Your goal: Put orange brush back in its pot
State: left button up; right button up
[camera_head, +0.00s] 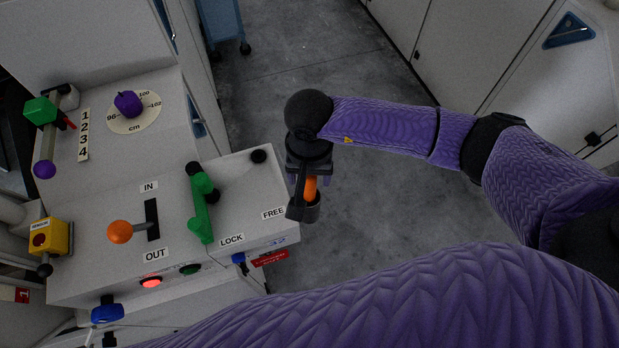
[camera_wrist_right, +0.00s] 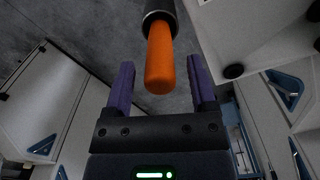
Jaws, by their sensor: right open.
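The orange brush (camera_head: 311,188) shows as an orange handle standing up out of a dark round pot (camera_head: 303,211) beside the machine's right front corner. In the right wrist view the handle (camera_wrist_right: 160,70) points toward the palm, and its other end goes into the dark pot (camera_wrist_right: 156,8). The bristles are hidden. My right gripper (camera_head: 309,181) is open above the pot. In the wrist view its two purple fingers (camera_wrist_right: 162,62) stand on either side of the handle, with a gap on each side. My left gripper is not in view.
The white machine top (camera_head: 235,180) at left carries a green lever (camera_head: 201,205), an orange knob (camera_head: 120,231) and a purple knob (camera_head: 128,104). A red tag (camera_head: 269,258) hangs at its front edge. Grey floor (camera_head: 300,60) lies open behind the arm; white cabinets (camera_head: 480,45) stand at right.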

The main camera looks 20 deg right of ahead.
notch_tip(320, 180, up, 9)
jog(key=shift+r+p, duration=0.15)
jog(key=shift+p, duration=0.3)
